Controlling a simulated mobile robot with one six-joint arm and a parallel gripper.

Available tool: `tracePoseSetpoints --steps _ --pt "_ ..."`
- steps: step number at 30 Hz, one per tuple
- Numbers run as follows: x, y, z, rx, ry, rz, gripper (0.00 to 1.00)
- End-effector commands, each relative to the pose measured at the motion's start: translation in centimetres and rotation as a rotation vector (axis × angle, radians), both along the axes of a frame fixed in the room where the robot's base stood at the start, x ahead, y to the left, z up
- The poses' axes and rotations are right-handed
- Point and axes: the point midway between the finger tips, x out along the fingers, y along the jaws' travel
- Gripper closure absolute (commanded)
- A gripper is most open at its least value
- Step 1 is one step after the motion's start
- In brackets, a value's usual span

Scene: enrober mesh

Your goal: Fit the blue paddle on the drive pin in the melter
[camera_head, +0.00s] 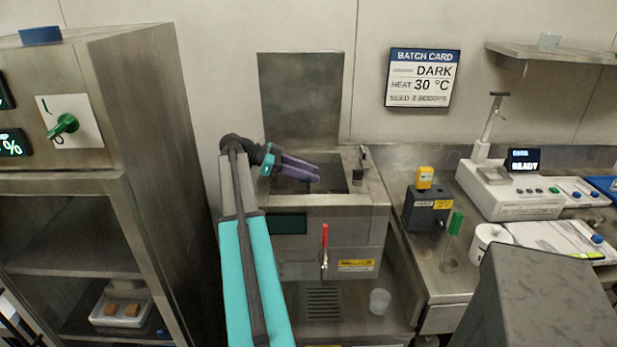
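The melter (355,215) is a steel box with its lid (300,100) standing up behind it and its tank open at the top. My gripper (317,172), with purple fingers, is over the tank opening and points right. Its fingers lie close together, but I cannot tell whether they are open or shut, or whether they hold anything. A small dark shape shows in the tank below the fingertips; I cannot tell whether it is the drive pin. I cannot make out a blue paddle. A flat blue object (40,36) lies on the cabinet at far left.
A tall steel cabinet (150,130) stands left. The melter's front has a red-handled tap (324,245), with a clear cup (380,301) below right. On the right bench are a dark box (425,210) with a yellow device, a green-topped tube (456,222) and a white scale-like machine (510,195).

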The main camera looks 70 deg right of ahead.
Motion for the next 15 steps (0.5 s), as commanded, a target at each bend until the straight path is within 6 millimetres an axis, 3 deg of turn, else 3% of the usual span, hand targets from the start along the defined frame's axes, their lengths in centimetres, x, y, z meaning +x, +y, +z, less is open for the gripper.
tracePoseSetpoints --steps 7,15 --pt "0.0 0.1 2.2 -0.002 -0.002 -0.001 0.68" --pt "-1.1 2.6 2.3 0.0 0.0 0.001 0.68"
